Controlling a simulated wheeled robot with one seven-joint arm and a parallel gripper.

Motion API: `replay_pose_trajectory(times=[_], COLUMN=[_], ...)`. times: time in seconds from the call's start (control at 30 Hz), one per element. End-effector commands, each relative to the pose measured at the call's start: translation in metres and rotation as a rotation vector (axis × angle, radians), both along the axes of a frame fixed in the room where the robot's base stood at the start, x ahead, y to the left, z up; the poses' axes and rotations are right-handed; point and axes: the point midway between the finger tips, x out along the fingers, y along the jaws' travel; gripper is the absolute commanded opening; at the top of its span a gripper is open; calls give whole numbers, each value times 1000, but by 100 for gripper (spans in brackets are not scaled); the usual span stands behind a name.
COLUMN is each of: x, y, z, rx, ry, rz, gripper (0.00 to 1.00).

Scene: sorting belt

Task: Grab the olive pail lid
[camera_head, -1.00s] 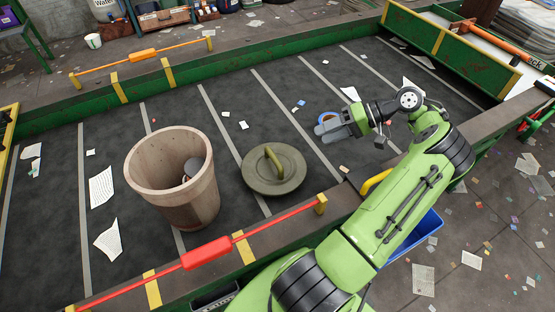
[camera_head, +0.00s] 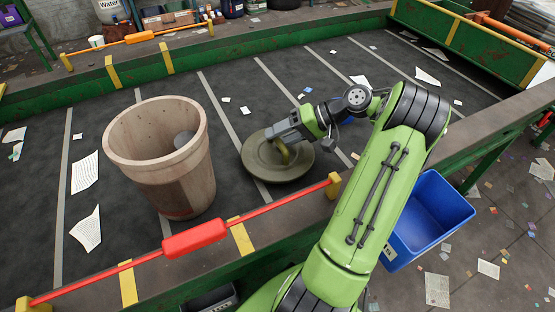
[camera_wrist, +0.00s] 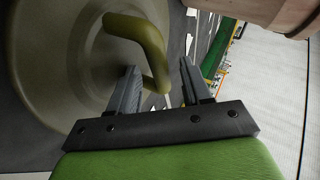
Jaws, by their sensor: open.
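The olive pail lid (camera_head: 262,161) lies flat on the dark belt, to the right of the pail, with its arched handle (camera_head: 284,154) on top. My gripper (camera_head: 275,137) is over the lid beside the handle in the head view and partly hides it. In the wrist view the lid (camera_wrist: 60,70) fills the left side. There the handle (camera_wrist: 143,42) reaches down toward the space between the two fingers of my open gripper (camera_wrist: 160,78). I cannot tell whether a finger touches the handle.
A red bar (camera_head: 195,238) runs along the near edge. A blue bin (camera_head: 440,210) is at right. Paper scraps lie around.

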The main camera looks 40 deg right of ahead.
Motion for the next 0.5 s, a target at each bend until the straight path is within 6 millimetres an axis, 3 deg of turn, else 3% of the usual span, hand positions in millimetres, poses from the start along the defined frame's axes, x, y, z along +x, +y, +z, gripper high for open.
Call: replay_pose_trajectory(times=[0.17,0.5], x=[0,0], y=[0,0], z=[2,2], rx=[-1,-1], ry=[0,0], rz=[-1,-1], gripper=[49,0])
